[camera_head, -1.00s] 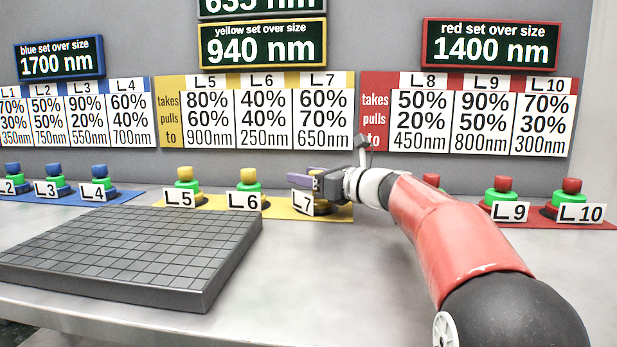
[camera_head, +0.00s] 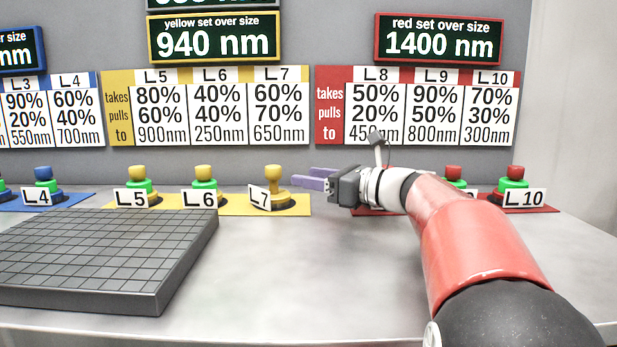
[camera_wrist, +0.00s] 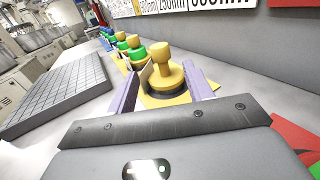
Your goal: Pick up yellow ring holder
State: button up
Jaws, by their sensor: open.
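Yellow ring holders stand in a row on a yellow mat: L5 (camera_head: 138,187), L6 (camera_head: 204,186) and L7 (camera_head: 274,180). L5 and L6 show a green ring below the yellow knob. L7 shows no green ring; it is a bare yellow knob and post on a dark base, upright behind its label. My gripper (camera_head: 316,179) is open and empty, just right of L7, with its purple fingers pointing at it. In the wrist view, L7 (camera_wrist: 163,74) stands ahead, between the lines of the two spread fingers (camera_wrist: 162,90). I see no contact.
A dark gridded block (camera_head: 100,255) lies on the grey table (camera_head: 300,280) at front left. The blue holder L4 (camera_head: 44,184) stands left of the yellow mat. Red holders (camera_head: 513,180) stand right, partly behind my arm. The wall with boards is close behind.

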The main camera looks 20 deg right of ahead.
aim_at(139, 193)
jog(key=k+j, duration=0.1)
jog(key=k, duration=0.9)
